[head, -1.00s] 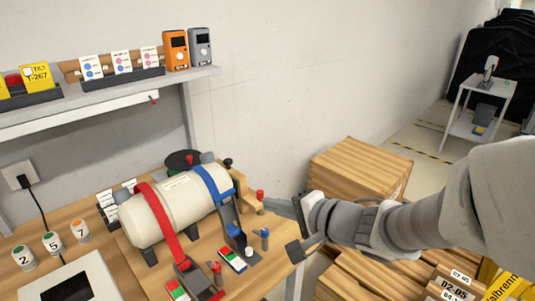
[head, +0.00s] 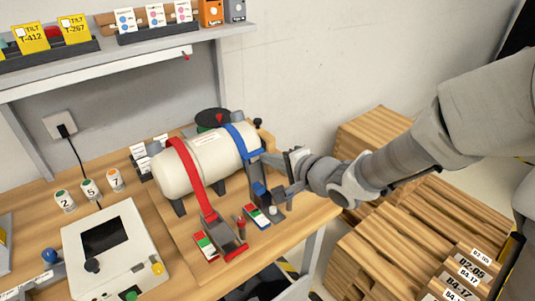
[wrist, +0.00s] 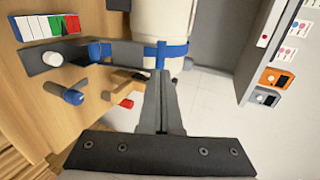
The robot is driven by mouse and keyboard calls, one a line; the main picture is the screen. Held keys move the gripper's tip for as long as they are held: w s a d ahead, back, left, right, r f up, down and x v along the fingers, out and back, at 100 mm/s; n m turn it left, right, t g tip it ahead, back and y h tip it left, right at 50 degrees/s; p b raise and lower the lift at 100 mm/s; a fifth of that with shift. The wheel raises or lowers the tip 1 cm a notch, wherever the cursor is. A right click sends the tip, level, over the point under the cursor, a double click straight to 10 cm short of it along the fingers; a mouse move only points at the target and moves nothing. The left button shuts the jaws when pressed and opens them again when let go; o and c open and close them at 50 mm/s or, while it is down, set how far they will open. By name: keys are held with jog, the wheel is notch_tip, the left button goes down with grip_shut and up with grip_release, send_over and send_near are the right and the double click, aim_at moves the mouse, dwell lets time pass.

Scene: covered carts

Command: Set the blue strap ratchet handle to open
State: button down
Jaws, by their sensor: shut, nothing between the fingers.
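A white tank (head: 170,176) lies on the workbench with a blue strap (head: 237,138) around its right end. In the wrist view, the blue strap (wrist: 172,51) crosses the tank just beyond my fingertips. The blue strap's ratchet, a dark plate with a blue handle (head: 260,189), is in front of the tank; the wrist view shows this blue handle (wrist: 96,52) left of my fingers. My gripper (head: 266,158) is shut and empty, above and behind the handle, near the strap. I cannot tell whether it touches anything.
A red strap (head: 189,178) with its own ratchet (head: 230,246) is left of the blue one. A red-and-green marked card (head: 257,216) lies beside the blue ratchet. Wooden crates (head: 385,127) stand at the right.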

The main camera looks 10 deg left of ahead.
aim_at(254, 153)
jog(key=shift+b+x, duration=0.5)
jog(key=shift+x, duration=1.45)
jog(key=shift+r, duration=0.1)
jog(key=shift+w+a+r+p, duration=0.1)
jog(key=shift+w+r+p, duration=0.1)
jog(key=shift+p, duration=0.4)
jog(key=shift+w+a+h+p, duration=0.2)
jog(key=shift+h+p, duration=0.1)
jog(key=shift+p, duration=0.15)
jog(key=shift+w+a+f+g+p, duration=0.2)
jog(key=shift+a+f+g+p, duration=0.1)
jog(key=shift+g+p, duration=0.15)
jog(key=shift+f, duration=0.1)
